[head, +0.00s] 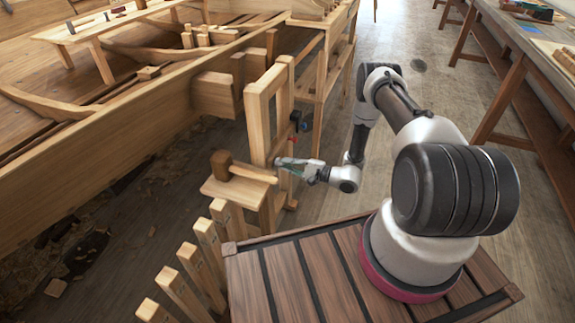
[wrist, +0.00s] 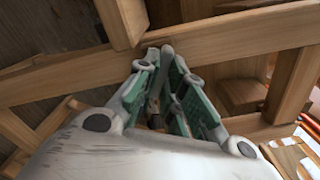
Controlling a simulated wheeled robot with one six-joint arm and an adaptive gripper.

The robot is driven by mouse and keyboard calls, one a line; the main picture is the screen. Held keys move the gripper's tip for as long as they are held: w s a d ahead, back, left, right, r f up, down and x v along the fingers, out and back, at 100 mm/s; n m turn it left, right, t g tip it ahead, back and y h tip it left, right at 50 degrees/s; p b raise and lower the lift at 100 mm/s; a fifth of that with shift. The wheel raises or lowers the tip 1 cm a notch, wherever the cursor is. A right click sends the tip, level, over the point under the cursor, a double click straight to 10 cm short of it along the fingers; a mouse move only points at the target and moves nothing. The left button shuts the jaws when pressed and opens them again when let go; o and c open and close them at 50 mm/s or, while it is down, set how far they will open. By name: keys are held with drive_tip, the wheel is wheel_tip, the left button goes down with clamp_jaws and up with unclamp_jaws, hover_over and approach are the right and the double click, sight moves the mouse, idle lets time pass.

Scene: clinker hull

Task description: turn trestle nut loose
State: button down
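My gripper (head: 282,162) reaches in from the right to the upright wooden trestle frame (head: 257,125), low on its near side. In the wrist view its two green-padded fingers (wrist: 167,62) stand on either side of a narrow grey piece (wrist: 167,56). This grey piece may be a wing of the trestle nut, but its shape is mostly hidden. A small dark and brownish part shows deeper between the pads. I cannot tell whether the pads press on the grey piece. In the head view the nut cannot be made out at the fingertips.
A wooden mallet (head: 240,169) lies on a small stand at left. Several upright stakes (head: 200,255) line the near left. The planked hull (head: 95,150) is beyond; open floor (head: 425,85) lies right.

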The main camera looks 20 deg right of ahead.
drive_tip(key=shift+n, duration=4.2)
drive_tip(key=c, duration=1.5)
unclamp_jaws()
drive_tip(key=shift+d, duration=0.1)
drive_tip(key=v, duration=1.2)
